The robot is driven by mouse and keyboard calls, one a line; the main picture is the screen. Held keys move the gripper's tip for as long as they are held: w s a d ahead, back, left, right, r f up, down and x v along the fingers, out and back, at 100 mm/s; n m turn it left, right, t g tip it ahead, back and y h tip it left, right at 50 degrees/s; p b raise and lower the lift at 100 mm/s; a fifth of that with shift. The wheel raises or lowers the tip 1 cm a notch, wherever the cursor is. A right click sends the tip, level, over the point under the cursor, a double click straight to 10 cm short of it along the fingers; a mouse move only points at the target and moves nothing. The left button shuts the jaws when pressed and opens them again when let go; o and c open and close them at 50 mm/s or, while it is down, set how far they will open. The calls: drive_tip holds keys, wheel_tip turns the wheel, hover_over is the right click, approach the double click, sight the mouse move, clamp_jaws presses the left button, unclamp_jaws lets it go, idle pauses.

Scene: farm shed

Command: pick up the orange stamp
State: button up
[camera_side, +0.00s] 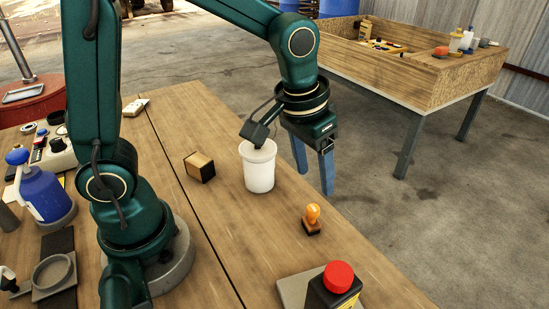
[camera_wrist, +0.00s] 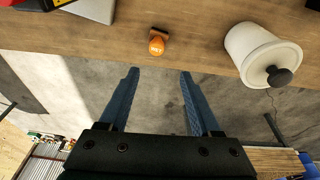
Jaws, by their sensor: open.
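The orange stamp (camera_side: 312,214) stands upright on the wooden table, near the edge on the right, with an orange knob on a dark base. In the wrist view the stamp (camera_wrist: 157,44) sits ahead of my fingertips, a little left of the middle between them. My gripper (camera_side: 327,178) is open and empty, with two blue fingers pointing down beyond the table's edge, behind the stamp in the side view. In the wrist view the fingers of my gripper (camera_wrist: 158,72) are spread wide apart and touch nothing.
A white lidded pot (camera_side: 259,170) stands close to my gripper, left of it; it also shows in the wrist view (camera_wrist: 246,47). A red button box (camera_side: 335,287) is at the front. A small wooden block (camera_side: 199,167) lies further left. Bare table surrounds the stamp.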

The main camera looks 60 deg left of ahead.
sight(313, 208)
drive_tip(key=f, duration=0.1)
drive_tip(key=d+f+g, duration=0.1)
drive_tip(key=f, duration=0.1)
drive_tip(key=shift+s+f, duration=0.2)
drive_tip(key=shift+f, duration=0.05)
drive_tip(key=shift+w+f, duration=0.15)
drive_tip(key=shift+f, duration=1.05)
drive_tip(key=shift+w+f, duration=0.1)
drive_tip(key=shift+f, duration=1.1)
clamp_jaws()
